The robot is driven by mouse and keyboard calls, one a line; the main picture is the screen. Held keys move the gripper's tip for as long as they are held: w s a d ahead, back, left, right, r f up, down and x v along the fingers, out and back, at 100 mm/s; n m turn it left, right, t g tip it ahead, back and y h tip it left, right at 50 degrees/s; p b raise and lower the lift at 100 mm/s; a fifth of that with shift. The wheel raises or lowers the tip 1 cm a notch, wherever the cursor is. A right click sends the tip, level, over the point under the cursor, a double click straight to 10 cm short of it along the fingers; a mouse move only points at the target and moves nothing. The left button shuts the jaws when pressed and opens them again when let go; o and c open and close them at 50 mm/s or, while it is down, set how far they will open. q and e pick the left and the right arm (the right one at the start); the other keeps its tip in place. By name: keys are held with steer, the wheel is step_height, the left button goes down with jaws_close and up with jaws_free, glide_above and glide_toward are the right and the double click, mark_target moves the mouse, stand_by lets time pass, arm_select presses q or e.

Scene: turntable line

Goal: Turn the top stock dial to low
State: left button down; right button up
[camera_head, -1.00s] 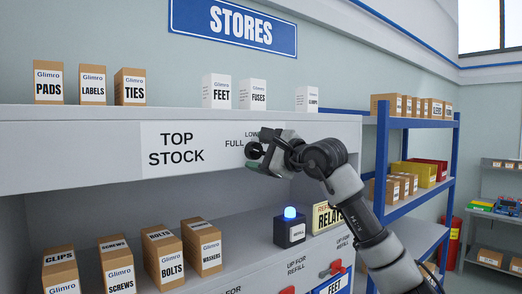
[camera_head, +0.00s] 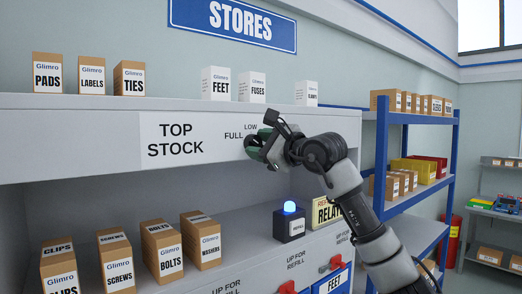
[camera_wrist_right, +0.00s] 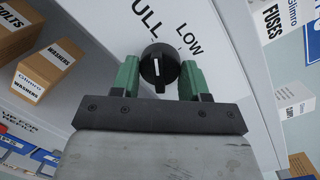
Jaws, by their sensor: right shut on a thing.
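The top stock dial (camera_wrist_right: 154,60) is a round black knob with a white line on its face, on the grey panel marked TOP STOCK (camera_head: 175,141). In the right wrist view, LOW is printed to its upper right and FULL to its upper left. The white line runs nearly straight up and down in that view, in the lower part of the face. My right gripper (camera_head: 252,147) is shut on the dial, with a green finger on each side, as the right wrist view (camera_wrist_right: 159,76) shows. My left gripper is not in view.
A shelf above the panel holds several boxes, such as FEET (camera_head: 216,84) and FUSES (camera_head: 252,87). Below stand more boxes, including WASHERS (camera_head: 201,241), and a black unit with a lit blue lamp (camera_head: 290,207). A blue rack (camera_head: 381,150) stands at the right.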

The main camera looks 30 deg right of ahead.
steer(key=m+b, duration=0.3)
steer(key=m, duration=0.2)
steer(key=m+t+h+b, duration=0.1)
steer(key=m+b, duration=0.2)
steer(key=m, duration=0.3)
steer(key=shift+a+f+m, duration=0.1)
steer(key=shift+a+m, duration=0.05)
steer(key=shift+m, duration=0.15)
steer(key=shift+m+t, duration=0.3)
steer(key=shift+s+h, duration=0.1)
steer(key=shift+h, duration=0.3)
steer(key=o, duration=0.9)
steer(key=shift+b, duration=0.3)
steer(key=s+b, duration=0.1)
steer(key=s, duration=0.2)
steer(key=s+d+f+b, duration=0.1)
steer(key=s+b, duration=0.1)
steer(key=s, duration=0.2)
steer(key=s+b, duration=0.2)
steer(key=s, duration=0.1)
steer(key=shift+s+d+f, duration=0.2)
steer(key=shift+f, duration=0.1)
